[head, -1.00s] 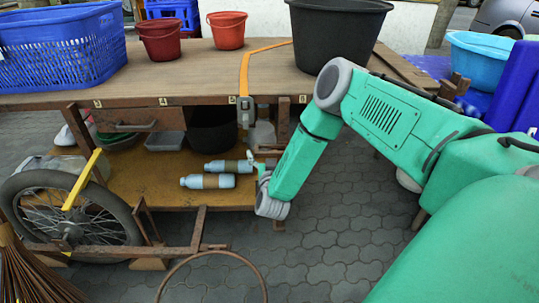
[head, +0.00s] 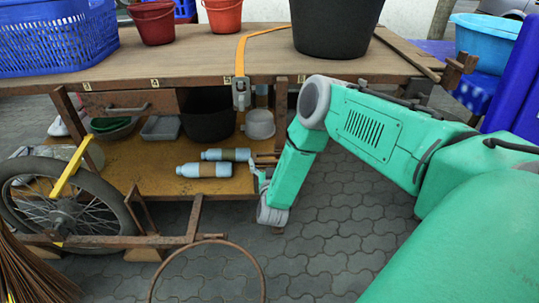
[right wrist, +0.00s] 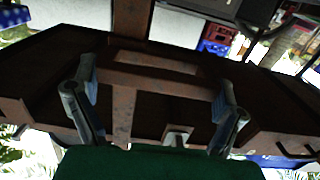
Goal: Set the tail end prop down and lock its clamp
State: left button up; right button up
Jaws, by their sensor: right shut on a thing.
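My right gripper (head: 258,172) reaches down beside the right end of the wooden cart (head: 190,68), near its lower shelf. In the right wrist view, the right gripper (right wrist: 155,92) has its two fingers at either side of a rusty metal frame with crossbars, which looks like the tail end prop (right wrist: 150,80). The gripper is shut on this frame. In the head view, short brown bars, perhaps part of the prop (head: 267,157), show just above the fingers. The arm hides much of this spot. I cannot make out the clamp or whether the prop's foot touches the ground. My left gripper is out of view.
Two bottles (head: 203,170) lie on the lower shelf left of the gripper. An orange strap (head: 240,60) with a metal buckle (head: 241,93) hangs over the cart edge. A black bucket (head: 335,25) stands on top. A wheel (head: 60,205) is at left. Paving (head: 335,245) at right is clear.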

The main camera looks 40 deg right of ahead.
jog(key=shift+w+f, duration=0.15)
jog(key=shift+w, duration=0.1)
jog(key=shift+a, duration=0.1)
jog(key=o, duration=1.4)
jog(key=shift+f, duration=0.25)
jog(key=v, duration=1.2)
jog(key=shift+f, duration=0.25)
